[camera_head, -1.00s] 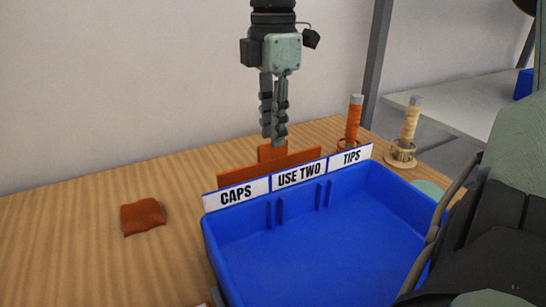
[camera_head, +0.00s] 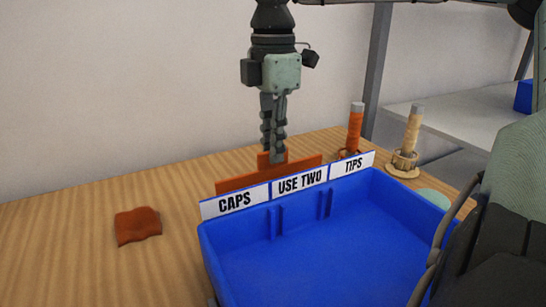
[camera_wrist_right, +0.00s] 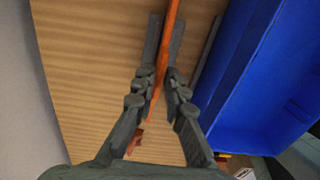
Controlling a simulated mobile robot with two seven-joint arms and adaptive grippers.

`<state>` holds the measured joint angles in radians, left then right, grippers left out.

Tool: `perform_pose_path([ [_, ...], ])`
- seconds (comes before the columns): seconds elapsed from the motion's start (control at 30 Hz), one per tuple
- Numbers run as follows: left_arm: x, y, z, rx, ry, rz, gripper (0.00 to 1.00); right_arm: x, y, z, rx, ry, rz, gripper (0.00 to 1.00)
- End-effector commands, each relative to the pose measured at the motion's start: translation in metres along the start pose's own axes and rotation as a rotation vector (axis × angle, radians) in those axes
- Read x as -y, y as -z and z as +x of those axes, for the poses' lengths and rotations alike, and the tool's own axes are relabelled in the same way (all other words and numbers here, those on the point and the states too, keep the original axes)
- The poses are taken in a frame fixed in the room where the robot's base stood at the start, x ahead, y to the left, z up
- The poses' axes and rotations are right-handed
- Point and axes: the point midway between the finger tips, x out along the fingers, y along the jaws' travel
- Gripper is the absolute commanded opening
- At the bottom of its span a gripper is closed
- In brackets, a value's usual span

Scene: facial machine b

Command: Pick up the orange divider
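The orange divider (camera_head: 240,181) stands upright on the table behind the labelled blue bin, with a raised tab at its middle. My right gripper (camera_head: 274,157) points down at this tab. In the right wrist view, the orange divider (camera_wrist_right: 161,70) runs as a thin strip between the two fingers of my right gripper (camera_wrist_right: 163,45). The fingers lean in and their pads lie close against both faces, with no clear gap. The divider's lower part is hidden behind the bin's label strip. My left gripper is not in view.
The blue bin (camera_head: 320,240) is just in front of the divider, labelled CAPS, USE TWO, TIPS. An orange cloth-like piece (camera_head: 138,226) lies left on the wooden table. An orange spool (camera_head: 355,132) and a beige spool (camera_head: 411,135) stand right. The left tabletop is mostly clear.

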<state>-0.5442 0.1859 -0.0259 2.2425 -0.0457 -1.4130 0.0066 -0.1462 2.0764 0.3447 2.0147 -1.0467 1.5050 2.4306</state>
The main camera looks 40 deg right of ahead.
Motion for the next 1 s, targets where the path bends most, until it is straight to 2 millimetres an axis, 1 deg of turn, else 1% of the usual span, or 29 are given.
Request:
perform_pose_path([
  [0.03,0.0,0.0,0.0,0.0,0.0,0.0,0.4,0.0,0.0,0.0,0.0,0.0,0.0,0.07],
  [0.17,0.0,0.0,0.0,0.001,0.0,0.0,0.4,0.0,0.0,0.0,0.0,0.0,0.0,0.0],
  [0.53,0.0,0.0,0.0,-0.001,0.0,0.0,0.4,0.0,0.0,0.0,0.0,0.0,0.0,0.0],
  [0.63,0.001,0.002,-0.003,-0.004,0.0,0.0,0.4,0.0,0.0,-0.005,0.0,-0.001,0.0,0.0],
  [0.77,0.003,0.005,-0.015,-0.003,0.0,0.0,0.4,0.0,0.0,-0.024,0.001,-0.002,0.0,0.0],
  [1.0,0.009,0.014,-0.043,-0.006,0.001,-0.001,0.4,0.0,-0.001,-0.073,0.002,-0.002,0.001,0.0],
])
